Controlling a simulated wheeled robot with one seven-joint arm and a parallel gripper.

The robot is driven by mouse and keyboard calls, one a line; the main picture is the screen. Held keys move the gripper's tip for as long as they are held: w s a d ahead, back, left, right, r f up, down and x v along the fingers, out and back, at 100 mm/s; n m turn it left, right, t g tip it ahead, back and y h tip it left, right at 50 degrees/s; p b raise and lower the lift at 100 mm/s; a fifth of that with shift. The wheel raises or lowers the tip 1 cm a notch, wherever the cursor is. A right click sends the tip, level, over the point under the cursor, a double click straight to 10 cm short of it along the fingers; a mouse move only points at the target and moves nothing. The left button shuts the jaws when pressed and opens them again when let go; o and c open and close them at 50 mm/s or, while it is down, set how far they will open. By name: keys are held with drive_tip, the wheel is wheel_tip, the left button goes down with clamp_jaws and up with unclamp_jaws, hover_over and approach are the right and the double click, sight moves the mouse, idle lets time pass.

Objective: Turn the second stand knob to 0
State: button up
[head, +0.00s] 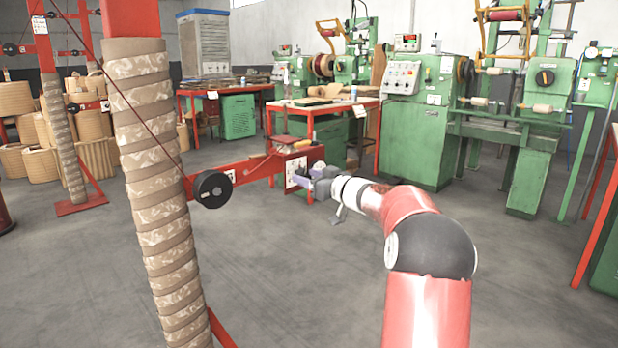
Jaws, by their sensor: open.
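A red stand arm (255,170) reaches out to the right from behind the wrapped column and ends in a red box with a white plate (292,174). A round black knob (212,189) sits on the arm's left part, just right of the column. My gripper (304,178) is at the plate on the right end, well to the right of the black knob. Its jaws are open around or just before something small on the plate. The gripper hides most of that part, so I cannot tell whether it touches, and no knob setting is readable.
A tall stand column (150,180) wrapped in patterned tape stands close on the left. Another red stand (75,205) with black knobs and several tan coils (95,150) stands behind it. Green machines (425,125) and a red-edged table (325,105) line the back. Grey floor is clear between.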

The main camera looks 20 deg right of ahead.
drive_tip(key=shift+w, duration=0.2)
drive_tip(key=c, duration=1)
